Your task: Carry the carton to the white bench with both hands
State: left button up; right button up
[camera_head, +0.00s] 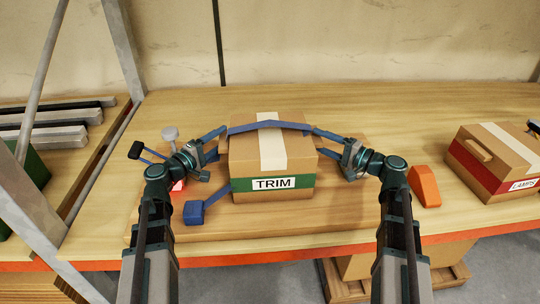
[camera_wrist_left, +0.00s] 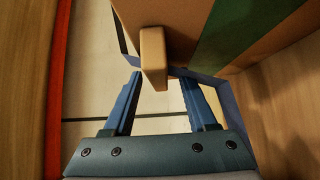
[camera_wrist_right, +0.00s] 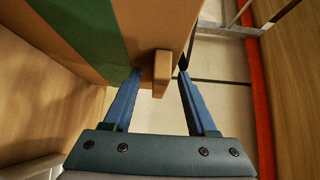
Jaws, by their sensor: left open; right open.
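The carton (camera_head: 299,161) is a brown box with a green band, a TRIM label and pale tape on top. It sits upright on the wooden bench top in front of me. My left gripper (camera_head: 220,143) is open at its left side, and my right gripper (camera_head: 323,143) is open at its right side. In the left wrist view a tan handle (camera_wrist_left: 153,58) on the carton's side stands between the open fingers. In the right wrist view the opposite handle (camera_wrist_right: 162,72) is likewise between the fingertips. I cannot tell whether the fingers touch the handles. No white bench is visible.
A blue strap (camera_head: 268,125) crosses the carton's top, and a blue block (camera_head: 194,212) lies by its front left. An orange object (camera_head: 424,186) and a LAMPS carton (camera_head: 500,151) are to the right. A grey metal post (camera_head: 122,45) stands at left.

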pick_arm(q)
jog(key=shift+c, duration=0.3)
pick_arm(e)
jog(key=shift+c, duration=0.3)
pick_arm(q)
grip_shut()
pick_arm(e)
grip_shut()
dwell(0.6)
